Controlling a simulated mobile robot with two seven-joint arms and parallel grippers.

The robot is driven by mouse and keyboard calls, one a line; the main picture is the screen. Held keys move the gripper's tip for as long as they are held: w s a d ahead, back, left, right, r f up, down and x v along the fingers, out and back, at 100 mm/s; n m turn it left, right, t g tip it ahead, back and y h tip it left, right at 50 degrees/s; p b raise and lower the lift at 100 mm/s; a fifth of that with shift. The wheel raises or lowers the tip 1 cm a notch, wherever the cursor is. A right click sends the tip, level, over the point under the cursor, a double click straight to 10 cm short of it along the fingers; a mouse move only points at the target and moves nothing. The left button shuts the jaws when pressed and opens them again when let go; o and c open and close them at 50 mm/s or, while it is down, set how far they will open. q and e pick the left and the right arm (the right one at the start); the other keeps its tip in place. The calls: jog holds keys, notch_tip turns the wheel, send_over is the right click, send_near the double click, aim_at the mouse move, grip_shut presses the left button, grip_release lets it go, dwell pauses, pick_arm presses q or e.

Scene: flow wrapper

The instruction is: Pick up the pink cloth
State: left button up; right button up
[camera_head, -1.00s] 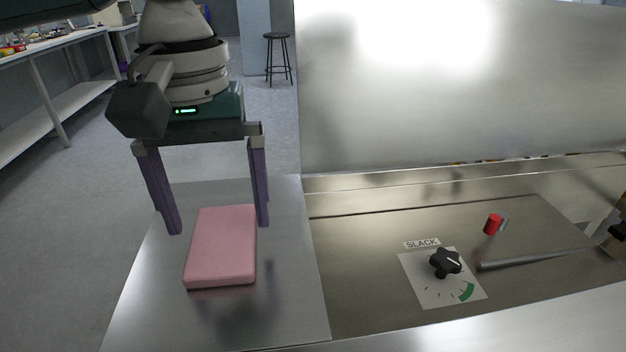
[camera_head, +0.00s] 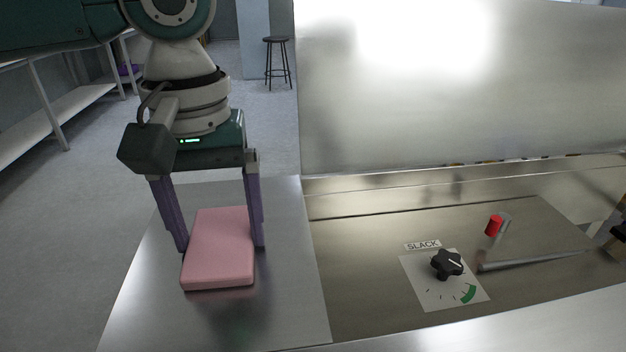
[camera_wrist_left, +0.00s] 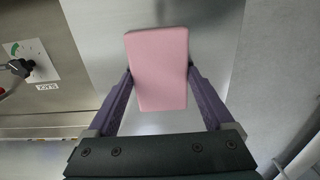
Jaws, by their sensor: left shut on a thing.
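The pink cloth (camera_head: 219,252) is a folded, flat block lying on the bare metal surface at the left of the head view. My left gripper (camera_head: 221,246) reaches down over its far end, with one purple finger at each long side. The fingers are shut on the cloth. In the left wrist view the cloth (camera_wrist_left: 160,70) sits between the two fingertips of my left gripper (camera_wrist_left: 160,75), its far part sticking out beyond them. I cannot see any clear gap under the cloth. My right gripper does not show.
The metal surface (camera_head: 290,300) around the cloth is clear. To its right is a panel with a black SLACK knob (camera_head: 446,264), a red cylinder (camera_head: 494,225) and a grey bar (camera_head: 535,260). A tall metal panel (camera_head: 450,100) stands behind. A stool (camera_head: 277,62) stands on the floor.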

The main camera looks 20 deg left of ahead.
aim_at(220, 237)
pick_arm(q)
jog(key=shift+c, duration=0.2)
notch_tip(220, 237, up, 20)
jog(key=p, duration=0.4)
jog(key=shift+p, duration=0.4)
